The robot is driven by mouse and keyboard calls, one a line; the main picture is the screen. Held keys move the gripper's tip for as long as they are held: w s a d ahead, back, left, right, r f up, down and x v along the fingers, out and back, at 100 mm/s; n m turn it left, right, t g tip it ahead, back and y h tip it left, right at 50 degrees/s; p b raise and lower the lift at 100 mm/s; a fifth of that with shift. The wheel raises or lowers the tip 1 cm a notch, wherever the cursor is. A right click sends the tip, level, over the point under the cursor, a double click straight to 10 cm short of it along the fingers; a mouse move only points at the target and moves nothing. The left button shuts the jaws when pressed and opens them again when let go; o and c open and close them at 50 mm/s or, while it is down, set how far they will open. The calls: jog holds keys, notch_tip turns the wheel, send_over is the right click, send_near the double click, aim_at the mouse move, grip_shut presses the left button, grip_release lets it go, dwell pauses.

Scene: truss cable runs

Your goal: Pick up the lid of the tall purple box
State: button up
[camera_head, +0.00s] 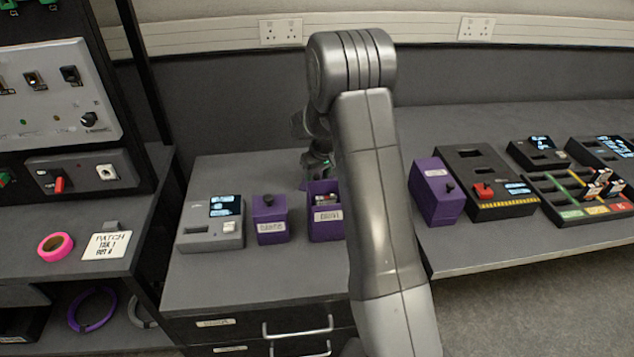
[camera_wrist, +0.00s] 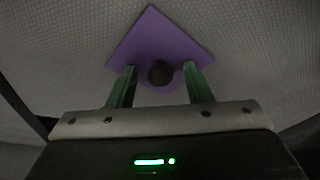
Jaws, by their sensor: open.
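A purple square lid (camera_wrist: 155,35) with a dark round knob (camera_wrist: 161,72) shows in the wrist view, turned like a diamond on a grey textured surface. My gripper (camera_wrist: 160,68) is open, its green fingers on either side of the knob; I cannot tell whether they touch it. In the head view my gripper (camera_head: 319,168) is low behind an open purple box (camera_head: 326,228), which has a label and things inside. A purple sliver of the lid (camera_head: 303,184) shows beside the gripper there. My arm hides part of the open box's right side.
A smaller closed purple box (camera_head: 271,229) with a knob stands left of the open one, beside a grey device (camera_head: 211,224). Another closed purple box (camera_head: 437,192) stands right of my arm, next to a black unit (camera_head: 487,182). The wall is close behind.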

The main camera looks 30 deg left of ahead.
grip_shut()
